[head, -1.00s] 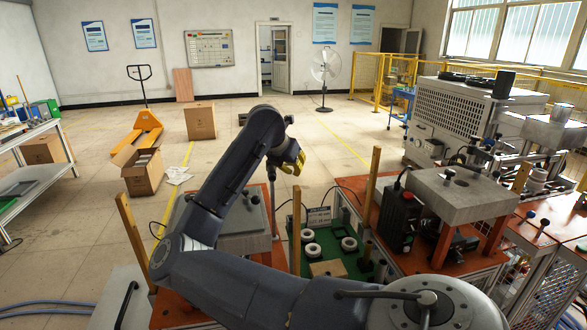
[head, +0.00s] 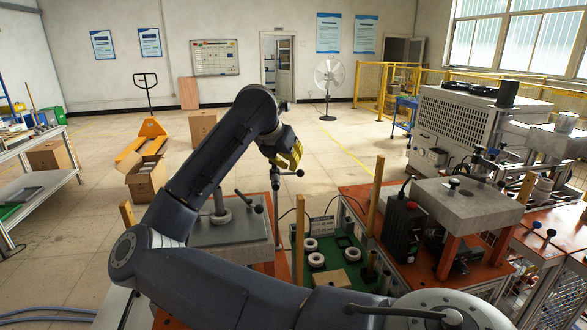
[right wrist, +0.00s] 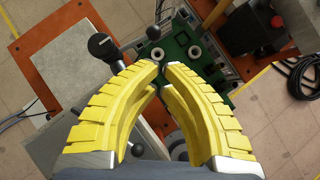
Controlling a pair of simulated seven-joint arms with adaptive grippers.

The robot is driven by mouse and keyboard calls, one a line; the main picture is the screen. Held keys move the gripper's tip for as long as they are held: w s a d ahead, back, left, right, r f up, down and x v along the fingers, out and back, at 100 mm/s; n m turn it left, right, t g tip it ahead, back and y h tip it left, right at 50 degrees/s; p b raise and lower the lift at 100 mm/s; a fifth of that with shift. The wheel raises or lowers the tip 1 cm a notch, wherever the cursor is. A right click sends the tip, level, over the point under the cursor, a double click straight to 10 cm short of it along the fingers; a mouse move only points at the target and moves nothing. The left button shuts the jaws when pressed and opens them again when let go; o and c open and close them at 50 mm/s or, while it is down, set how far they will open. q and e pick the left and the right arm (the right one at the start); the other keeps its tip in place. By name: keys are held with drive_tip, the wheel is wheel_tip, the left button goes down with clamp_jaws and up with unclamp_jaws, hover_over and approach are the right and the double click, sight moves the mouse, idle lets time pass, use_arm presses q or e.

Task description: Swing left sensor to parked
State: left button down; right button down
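My right gripper (head: 294,166) has yellow fingers and hangs above the left station in the head view. In the right wrist view, its fingertips (right wrist: 161,66) are drawn almost together, and I see nothing clearly held between them. A slim upright post with a short dark handle (head: 276,182) stands just below the fingers in the head view; I take this to be the left sensor. Whether the fingers touch the post is unclear. My left gripper is out of view.
A grey block (head: 228,236) with a black-knobbed clamp (head: 255,206) stands left of the post. A green board (head: 338,262) with white rings lies to the right, between wooden posts (head: 376,196). A black box (head: 404,226) and a second grey block (head: 468,207) stand farther right.

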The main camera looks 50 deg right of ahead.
wheel_tip(320, 180, up, 5)
drive_tip(key=y, duration=0.3)
drive_tip(key=w+d+f+y, duration=0.1)
drive_tip(key=d+f, duration=0.1)
drive_tip(key=f, duration=0.4)
drive_tip(key=d+f+n+y, duration=0.1)
drive_tip(key=d+f, duration=0.1)
drive_tip(key=f, duration=0.3)
drive_tip(key=shift+w+d+f+n+g, duration=0.3)
drive_tip(key=shift+w+d+f, duration=0.05)
idle(0.4)
